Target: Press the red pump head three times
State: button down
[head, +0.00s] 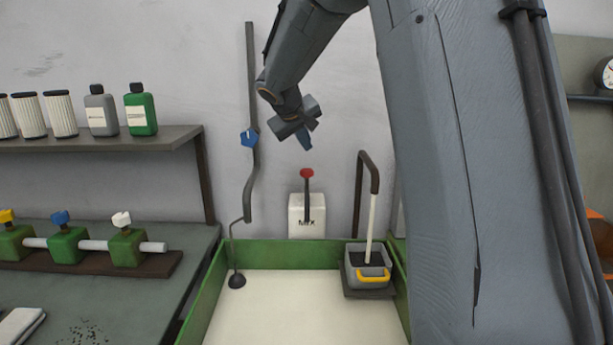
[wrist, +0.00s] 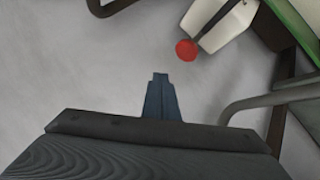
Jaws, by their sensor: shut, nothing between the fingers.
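In the wrist view the red pump head (wrist: 187,50) is a round red disc beyond and to the right of my shut fingertips (wrist: 160,76). The white container (wrist: 222,20) lies partly out of frame at the top right there.
A tray with green walls (head: 310,247) fills the lower middle. A grey bucket with a yellow handle (head: 368,268) stands at its right, beside a dark post (head: 359,195). A bent grey pipe with a blue valve (head: 250,137) is left of my gripper. A shelf (head: 100,141) holds bottles.

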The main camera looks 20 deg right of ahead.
aim_at(307, 170)
jog(key=shift+f+b, duration=1.6)
jog(key=shift+f, duration=0.45)
jog(key=shift+f, duration=0.15)
dwell(0.4)
jog(key=shift+f+b, duration=0.3)
jog(key=shift+b, duration=0.35)
jog(key=shift+f+b, duration=1.2)
jog(key=shift+f, duration=0.05)
dwell(1.1)
dwell(0.3)
jog(key=shift+r+p, duration=0.95)
jog(key=shift+r, duration=0.75)
jog(key=shift+r+p, duration=1.6)
jog(key=shift+r, duration=0.85)
